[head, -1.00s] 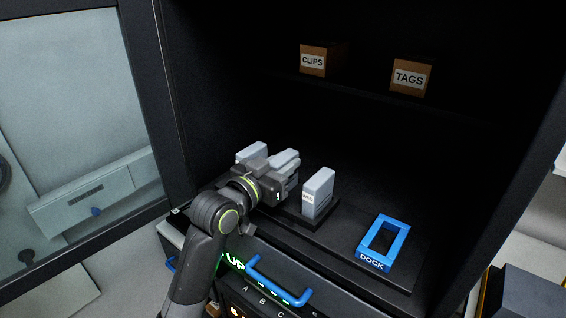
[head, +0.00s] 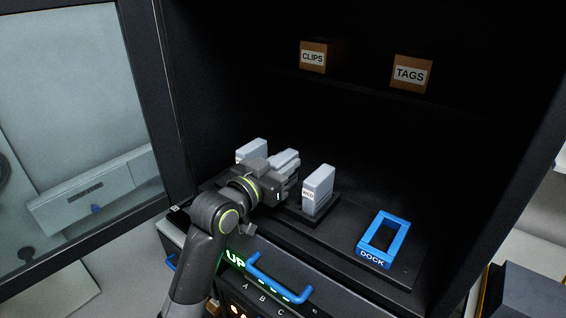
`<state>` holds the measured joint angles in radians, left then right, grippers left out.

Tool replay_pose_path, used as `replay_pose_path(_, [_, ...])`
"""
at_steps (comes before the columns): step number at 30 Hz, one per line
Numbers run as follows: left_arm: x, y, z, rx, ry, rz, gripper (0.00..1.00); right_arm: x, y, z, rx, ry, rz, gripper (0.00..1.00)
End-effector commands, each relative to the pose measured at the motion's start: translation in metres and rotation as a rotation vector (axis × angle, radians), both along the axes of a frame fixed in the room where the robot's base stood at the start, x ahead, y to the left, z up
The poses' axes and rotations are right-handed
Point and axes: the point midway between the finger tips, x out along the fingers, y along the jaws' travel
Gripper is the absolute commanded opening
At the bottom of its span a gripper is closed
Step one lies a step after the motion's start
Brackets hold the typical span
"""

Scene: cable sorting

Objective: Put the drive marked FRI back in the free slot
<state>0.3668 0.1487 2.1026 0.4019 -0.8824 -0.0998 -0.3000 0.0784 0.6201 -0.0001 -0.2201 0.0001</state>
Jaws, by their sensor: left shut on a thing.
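My left gripper (head: 284,178) reaches in from the lower left and is shut on a grey drive (head: 286,157). The held drive's top shows above the jaws; its label and lower end are hidden, so I cannot read its mark or tell how deep it sits. One grey drive (head: 252,149) stands to the left, partly behind the gripper. Another grey drive (head: 319,188) stands upright to the right, with a small label that seems to read WED. The drives' dark holder (head: 309,216) is mostly covered by my arm and gripper. My right gripper is not in view.
An empty blue frame marked DOCK (head: 398,240) lies at the right of the dark shelf. CLIPS (head: 313,57) and TAGS (head: 411,73) boxes are on the upper shelf. A blue handle (head: 281,287) sticks out below the front edge. The cabinet's side wall is at the left.

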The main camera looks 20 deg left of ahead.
Motion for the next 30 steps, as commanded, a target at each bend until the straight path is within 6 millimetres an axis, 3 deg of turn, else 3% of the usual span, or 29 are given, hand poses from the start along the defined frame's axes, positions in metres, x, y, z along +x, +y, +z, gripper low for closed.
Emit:
replay_pose_path(14, [-0.0001,-0.0002,-0.0011,-0.001,-0.002,0.000,0.00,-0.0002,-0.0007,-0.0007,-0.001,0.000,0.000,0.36])
replay_pose_path(15, [-0.0001,-0.0002,-0.0011,-0.001,-0.002,0.000,0.31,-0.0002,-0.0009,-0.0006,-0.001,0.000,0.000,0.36])
replay_pose_path(20, [0.0000,-0.0001,-0.0013,-0.001,-0.002,0.000,0.52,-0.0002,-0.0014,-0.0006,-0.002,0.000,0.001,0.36])
replay_pose_path(26, [0.0000,0.0000,-0.0016,0.000,-0.001,0.000,0.53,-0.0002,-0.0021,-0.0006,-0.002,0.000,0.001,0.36])
replay_pose_path(30, [0.0001,0.0001,-0.0024,-0.001,0.001,0.000,0.71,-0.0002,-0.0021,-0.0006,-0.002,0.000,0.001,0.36])
